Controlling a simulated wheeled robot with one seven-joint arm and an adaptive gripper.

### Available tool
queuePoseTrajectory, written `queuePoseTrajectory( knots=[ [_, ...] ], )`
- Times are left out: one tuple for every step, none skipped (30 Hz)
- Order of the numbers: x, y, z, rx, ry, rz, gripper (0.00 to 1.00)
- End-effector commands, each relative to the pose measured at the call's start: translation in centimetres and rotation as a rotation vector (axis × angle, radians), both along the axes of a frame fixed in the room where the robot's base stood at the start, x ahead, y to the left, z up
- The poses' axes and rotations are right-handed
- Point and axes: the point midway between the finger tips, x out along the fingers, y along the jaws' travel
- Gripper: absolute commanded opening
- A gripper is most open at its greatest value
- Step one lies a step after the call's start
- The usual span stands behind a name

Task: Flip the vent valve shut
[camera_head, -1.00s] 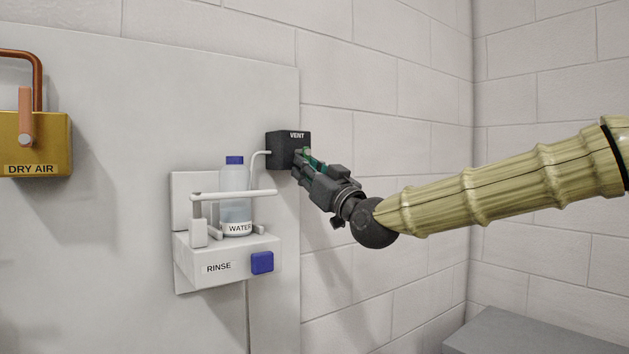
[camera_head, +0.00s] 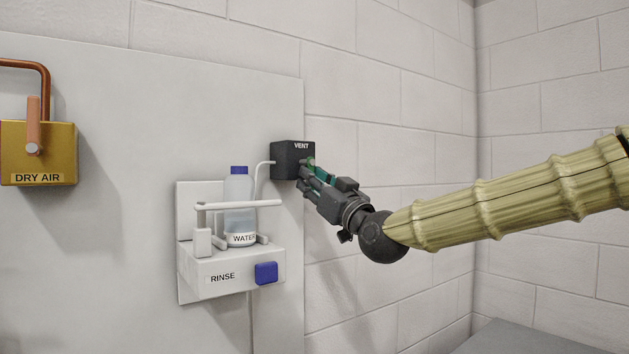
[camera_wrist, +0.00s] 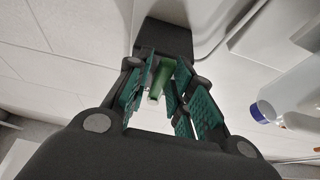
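The vent valve is a dark box (camera_head: 287,160) labelled VENT, on the panel's right edge. It also shows at the top of the wrist view (camera_wrist: 165,36). Its green lever (camera_wrist: 162,78) sticks out from the box toward the wrist camera. My gripper (camera_head: 309,172) is at the box's right front side and hides most of the lever in the head view. In the wrist view my gripper (camera_wrist: 163,82) has its teal-padded fingers apart, one on each side of the lever. Some space shows around the lever; whether a pad touches it is hard to tell.
A rinse station (camera_head: 230,272) with a blue button and a water bottle (camera_head: 239,205) stands just left of and below the vent box. A thin pale tube runs beside the bottle to the box. A DRY AIR box (camera_head: 38,152) is far left. The block wall at right is clear.

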Motion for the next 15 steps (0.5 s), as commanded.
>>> queuePoseTrajectory(
  knots=[
    [-0.6,-0.4,-0.2,0.001,0.001,0.000,0.23],
    [-0.9,-0.7,-0.4,0.001,0.001,0.000,0.23],
    [-1.5,-1.0,-0.7,0.000,0.000,0.001,0.23],
    [-1.9,-1.4,-0.9,0.002,0.000,0.001,0.23],
    [-2.3,-1.7,-1.1,0.002,0.000,0.001,0.23],
    [-2.9,-2.1,-1.4,0.001,0.000,0.000,0.23],
    [-3.3,-2.4,-1.6,0.001,0.001,0.000,0.23],
    [-3.7,-2.7,-1.8,0.002,0.001,0.001,0.23],
    [-4.2,-3.2,-2.1,0.002,0.001,0.000,0.23],
    [-4.6,-3.4,-2.3,0.002,0.001,0.000,0.23],
    [-5.0,-3.7,-2.5,0.002,-0.001,-0.001,0.23],
    [-5.5,-4.1,-2.8,0.002,0.001,0.000,0.23],
    [-5.8,-4.4,-3.0,0.002,0.001,0.000,0.23],
    [-6.1,-4.6,-3.1,0.002,0.001,0.000,0.23],
    [-6.6,-4.9,-3.4,0.002,0.001,0.000,0.23]
  ],
)
